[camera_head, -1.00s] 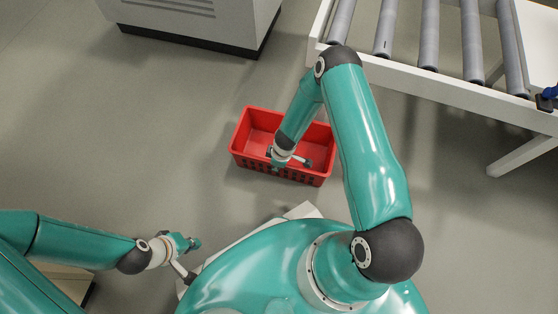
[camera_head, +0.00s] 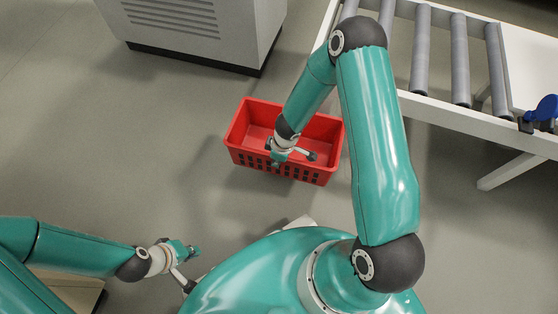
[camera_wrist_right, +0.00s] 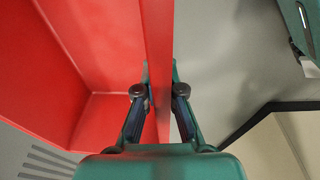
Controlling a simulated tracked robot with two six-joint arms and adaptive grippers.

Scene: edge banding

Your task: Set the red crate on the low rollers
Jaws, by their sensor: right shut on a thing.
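The red crate (camera_head: 262,112) is an empty open box with slotted sides, near the middle of the head view. My right gripper (camera_head: 278,158) is at its near wall. In the right wrist view that gripper (camera_wrist_right: 160,85) has one finger on each side of the crate's red wall (camera_wrist_right: 158,40) and is shut on it. The crate looks raised off the floor, with a shadow to its lower left. The rollers (camera_head: 420,50) are grey cylinders in a white frame at the upper right, apart from the crate. My left gripper (camera_head: 190,252) is at the lower left, away from the crate; its fingers are too small to judge.
A grey cabinet (camera_head: 200,35) stands at the upper left. A white frame rail (camera_head: 470,122) and leg (camera_head: 515,168) edge the rollers. A blue item (camera_head: 543,110) sits at the rail's right. Grey floor (camera_head: 110,140) is clear left of the crate.

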